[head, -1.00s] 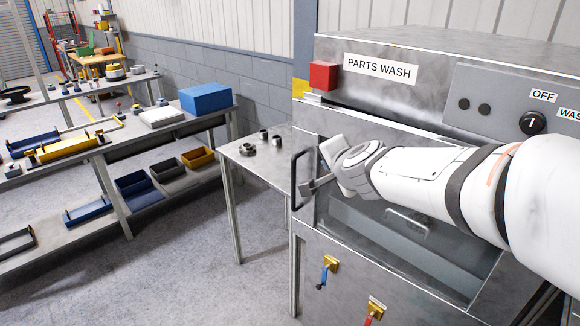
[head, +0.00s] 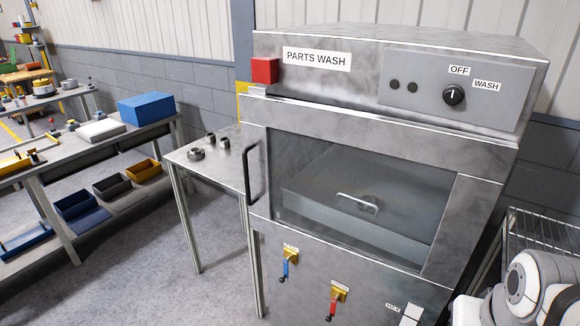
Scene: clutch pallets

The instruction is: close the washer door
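The parts washer (head: 330,75) stands in the middle right, labelled PARTS WASH. Its framed door (head: 390,145) has a glass window (head: 300,160) and sits flat across the front, looking shut; I cannot tell if it is latched. The black door handle (head: 251,172) is upright at the door's left edge, and nothing touches it. Behind the glass is a grey part with a bar handle (head: 358,201). White and grey links of my arm fill the lower right corner. My gripper is not in the picture.
A red box (head: 264,71) sits at the washer's upper left corner. The selector knob (head: 453,94) is near OFF. Blue and red valve levers are below the door. A small steel table (head: 215,175) stands close on the left. A wire rack (head: 540,235) is at right.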

